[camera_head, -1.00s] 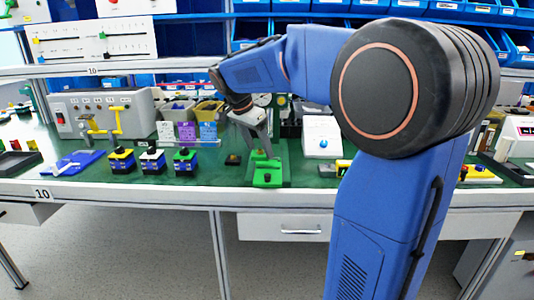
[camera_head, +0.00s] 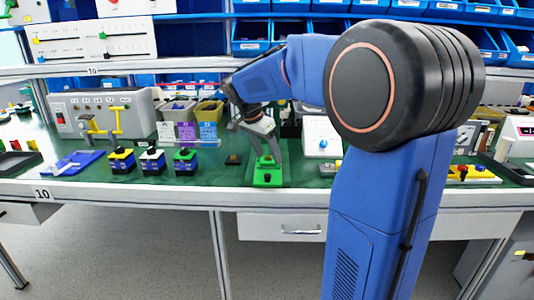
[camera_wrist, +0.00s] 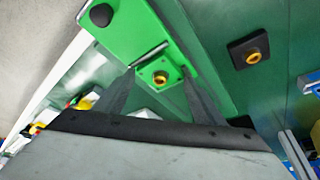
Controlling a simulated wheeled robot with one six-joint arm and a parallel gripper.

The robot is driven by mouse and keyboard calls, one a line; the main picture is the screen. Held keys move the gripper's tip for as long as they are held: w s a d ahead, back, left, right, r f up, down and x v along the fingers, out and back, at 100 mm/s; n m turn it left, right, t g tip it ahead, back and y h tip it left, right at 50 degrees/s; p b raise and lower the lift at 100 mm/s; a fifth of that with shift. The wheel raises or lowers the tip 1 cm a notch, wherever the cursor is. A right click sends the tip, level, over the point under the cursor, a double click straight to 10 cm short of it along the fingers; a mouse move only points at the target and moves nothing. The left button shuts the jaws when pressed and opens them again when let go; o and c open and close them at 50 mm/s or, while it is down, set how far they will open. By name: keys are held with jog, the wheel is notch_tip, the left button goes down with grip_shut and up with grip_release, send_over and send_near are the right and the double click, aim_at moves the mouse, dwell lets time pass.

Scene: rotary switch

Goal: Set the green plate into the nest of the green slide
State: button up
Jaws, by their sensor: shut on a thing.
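The green slide (camera_wrist: 125,28) is a long green block with a dark knob at one end, in the upper left of the wrist view. In the head view the slide (camera_head: 267,179) lies near the bench's front edge. The small green plate (camera_wrist: 173,68), with a yellow ringed hole, is between the fingers of my gripper (camera_wrist: 160,74), which is shut on it. In the head view my gripper (camera_head: 266,152) is low, just behind the slide's front part. The plate is right beside or over the slide's end. I cannot tell whether it touches the nest, which the fingers partly hide.
A dark square block with a yellow ring (camera_wrist: 250,48) lies to the right in the wrist view. Several switch boxes (camera_head: 153,162) stand left of the slide. A white box with a blue knob (camera_head: 322,138) stands to the right. Bare green bench lies between.

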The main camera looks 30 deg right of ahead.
jog(key=o, duration=1.1)
jog(key=shift+f, duration=0.1)
jog(key=v, duration=1.2)
jog(key=s+a+f+n+t+y, duration=0.1)
jog(key=s+a+f+n, duration=0.2)
jog(key=s+f+n, duration=0.2)
jog(key=s+a+f+n+t+y, duration=0.1)
jog(key=s+a+f+n, duration=0.3)
jog(key=s+f, duration=0.5)
jog(key=s+a+f+n+t+y, duration=0.2)
jog(key=s+a+f+n, duration=0.2)
jog(key=s, duration=1.1)
notch_tip(320, 180, down, 3)
jog(key=shift+s+a+r+n, duration=0.1)
jog(key=shift+n, duration=0.6)
jog(key=shift+s+a+n, duration=0.1)
jog(key=shift+n, duration=0.6)
